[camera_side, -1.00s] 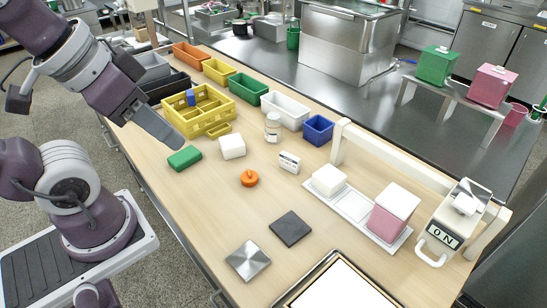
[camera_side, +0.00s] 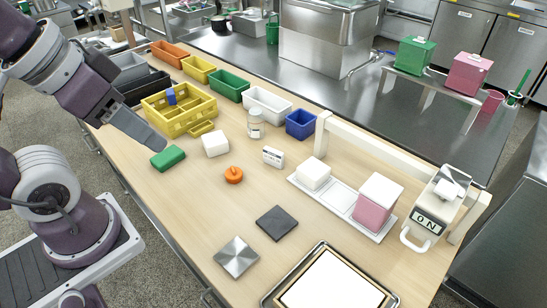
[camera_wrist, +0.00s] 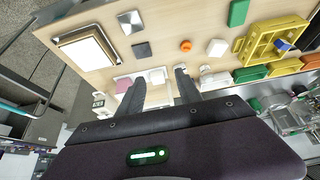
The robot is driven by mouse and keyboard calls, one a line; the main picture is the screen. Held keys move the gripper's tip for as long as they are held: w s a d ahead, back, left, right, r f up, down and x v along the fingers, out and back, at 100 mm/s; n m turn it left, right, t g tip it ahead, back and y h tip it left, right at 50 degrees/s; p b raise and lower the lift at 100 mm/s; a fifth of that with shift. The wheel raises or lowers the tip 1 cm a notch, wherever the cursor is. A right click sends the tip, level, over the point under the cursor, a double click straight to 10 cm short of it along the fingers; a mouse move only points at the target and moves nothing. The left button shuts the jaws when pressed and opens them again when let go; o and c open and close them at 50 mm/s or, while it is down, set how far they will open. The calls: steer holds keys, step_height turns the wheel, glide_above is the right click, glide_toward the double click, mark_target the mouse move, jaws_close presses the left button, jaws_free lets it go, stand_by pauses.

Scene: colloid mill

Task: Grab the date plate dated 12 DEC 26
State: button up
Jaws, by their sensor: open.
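A small white plate with dark markings (camera_side: 272,156) stands on the wooden table in the side view, between the orange knobbed piece and the glass jar. Its markings are too small to read, so I cannot confirm the date 12 DEC 26. My gripper (camera_wrist: 160,76) is open in the wrist view, its two dark fingers apart with nothing held between them. In the side view my gripper (camera_side: 150,137) is above the left part of the table, near the green block, well to the left of the small plate.
Around it are a green block (camera_side: 168,157), white block (camera_side: 215,144), orange piece (camera_side: 233,175) and jar (camera_side: 255,124). A yellow crate (camera_side: 172,122) and several bins stand behind. A white frame (camera_side: 385,152), white tray (camera_side: 340,199) and ON machine (camera_side: 437,207) stand right.

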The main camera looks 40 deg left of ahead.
steer(key=w+r+n+g+h, duration=0.1)
steer(key=w+n+g+h, duration=0.3)
steer(key=w, duration=0.7)
steer(key=w+a+f+n+g+h, duration=0.1)
steer(key=w+a+f+n, duration=0.2)
steer(key=w, duration=0.4)
steer(key=w+a+f+n+g+h, duration=0.1)
steer(key=w+a+f+n, duration=0.1)
steer(key=w+f+n, duration=0.35)
steer(key=n+t+h, duration=0.3)
steer(key=n+h, duration=0.4)
steer(key=n, duration=0.1)
glide_above(283, 161)
steer(key=s+a, duration=0.3)
steer(key=a, duration=0.9)
steer(key=f, duration=2)
steer(key=shift+w+d+f, duration=0.15)
steer(key=shift+w+d, duration=0.05)
steer(key=shift+d, duration=0.05)
steer(key=x, duration=1.2)
jaws_close()
